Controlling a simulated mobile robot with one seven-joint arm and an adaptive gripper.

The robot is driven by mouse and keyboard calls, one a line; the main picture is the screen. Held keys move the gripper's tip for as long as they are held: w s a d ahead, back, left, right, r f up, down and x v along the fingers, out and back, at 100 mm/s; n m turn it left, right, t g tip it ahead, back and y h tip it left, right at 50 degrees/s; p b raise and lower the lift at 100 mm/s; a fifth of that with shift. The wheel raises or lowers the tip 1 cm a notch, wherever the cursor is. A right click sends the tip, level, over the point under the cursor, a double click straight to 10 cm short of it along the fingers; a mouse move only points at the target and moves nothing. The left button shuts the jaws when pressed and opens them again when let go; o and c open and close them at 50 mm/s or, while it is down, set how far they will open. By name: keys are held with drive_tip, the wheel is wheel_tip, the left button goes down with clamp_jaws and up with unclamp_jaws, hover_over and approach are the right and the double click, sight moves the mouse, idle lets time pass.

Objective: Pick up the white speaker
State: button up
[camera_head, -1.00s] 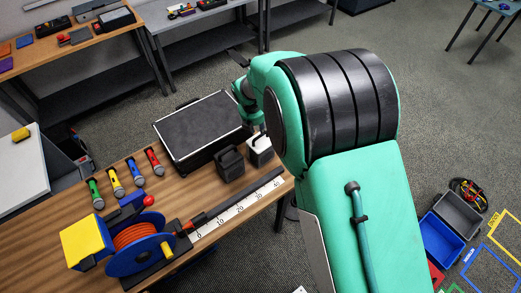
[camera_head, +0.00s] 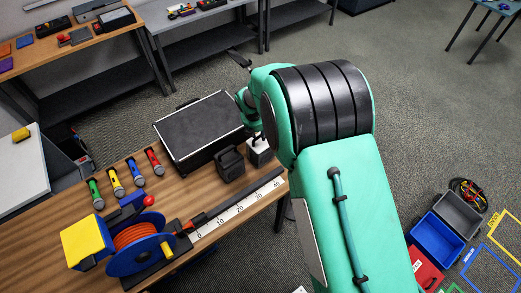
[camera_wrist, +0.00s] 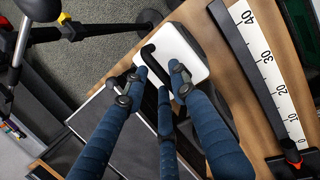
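The white speaker (camera_head: 260,153) stands on the wooden table's right end, beside a black speaker (camera_head: 231,165). In the head view my arm hides part of it. In the wrist view the white speaker (camera_wrist: 186,48) lies beneath my fingertips, with its black handle (camera_wrist: 149,51) toward me. My gripper (camera_wrist: 154,76) is open. Its blue fingers are spread on either side of the handle, with a visible gap between them. I cannot tell whether either fingertip touches the speaker.
A black case (camera_head: 198,131) lies behind the speakers. A ruler strip (camera_head: 235,209) with a dark bar runs along the table's front edge. Several coloured microphones (camera_head: 116,182) and an orange cable reel (camera_head: 135,245) are to the left. The table edge (camera_head: 281,190) is close by on the right.

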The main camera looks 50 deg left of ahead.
drive_tip(key=shift+x, duration=1.2)
clamp_jaws()
drive_tip(key=shift+r, duration=0.15)
